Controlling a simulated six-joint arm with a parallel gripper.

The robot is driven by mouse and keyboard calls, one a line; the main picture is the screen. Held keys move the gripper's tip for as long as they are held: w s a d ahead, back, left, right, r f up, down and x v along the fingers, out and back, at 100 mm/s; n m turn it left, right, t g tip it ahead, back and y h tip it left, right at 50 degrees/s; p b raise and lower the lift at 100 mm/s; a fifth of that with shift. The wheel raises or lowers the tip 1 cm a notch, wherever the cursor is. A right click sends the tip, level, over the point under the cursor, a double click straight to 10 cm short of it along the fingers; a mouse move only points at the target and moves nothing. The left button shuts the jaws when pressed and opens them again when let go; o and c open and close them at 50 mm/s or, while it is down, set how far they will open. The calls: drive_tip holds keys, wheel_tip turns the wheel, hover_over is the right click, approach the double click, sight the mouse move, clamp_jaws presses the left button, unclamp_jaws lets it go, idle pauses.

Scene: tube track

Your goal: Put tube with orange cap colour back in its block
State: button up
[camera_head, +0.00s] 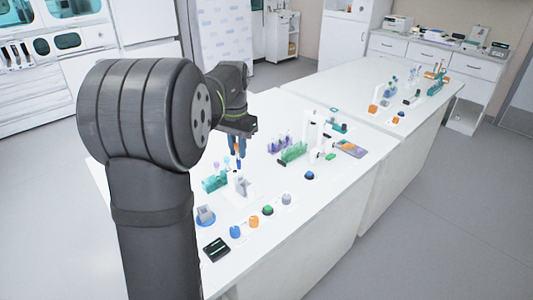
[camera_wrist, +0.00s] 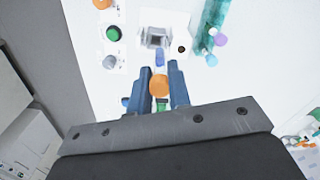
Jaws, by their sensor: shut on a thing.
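The tube with the orange cap (camera_wrist: 159,86) is between the two blue fingers of my gripper (camera_wrist: 160,78), which is shut on it. In the head view my gripper (camera_head: 238,147) holds the tube above the table, over the area of a small white and grey block (camera_head: 242,187). In the wrist view the block (camera_wrist: 154,38) lies ahead of the fingertips and has a dark grey square part.
A teal rack (camera_head: 214,183) with tubes stands left of the block. Blue (camera_head: 235,232), orange (camera_head: 253,222) and green (camera_head: 267,210) round pieces line the near side. A green rack (camera_head: 293,152) stands farther back. The table has clear white patches between them.

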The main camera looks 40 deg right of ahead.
drive_tip(key=w+a+f+n, duration=0.25)
drive_tip(key=w+a, duration=0.35)
drive_tip(key=w, duration=0.4)
drive_tip(key=shift+f, duration=2.1)
drive_tip(key=shift+f, duration=1.2)
drive_tip(key=shift+f, duration=0.45)
drive_tip(key=o, duration=0.9)
